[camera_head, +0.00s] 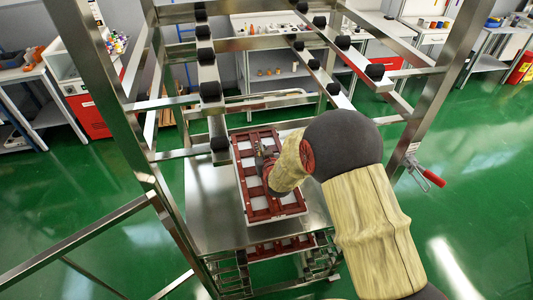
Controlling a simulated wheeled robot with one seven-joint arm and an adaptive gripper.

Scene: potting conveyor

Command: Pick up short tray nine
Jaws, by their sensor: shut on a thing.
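A rectangular tray (262,203) with a dark red frame, crossbars and pale panels shows in the head view, over the metal shelf surface of the rack. My gripper (265,161) is at the middle of the tray, shut on one of its red parts. My forearm and wrist cover the tray's right side, and the fingertips are small and partly hidden. I cannot tell whether the tray rests on the metal surface or is raised, and no number is readable on it.
A steel rack (209,85) with black-capped bars surrounds my arm; its posts stand close on both sides. Another red tray (275,247) sits lower down. A red-handled clamp (430,176) juts from the right post. Workbenches line the back; green floor is open around.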

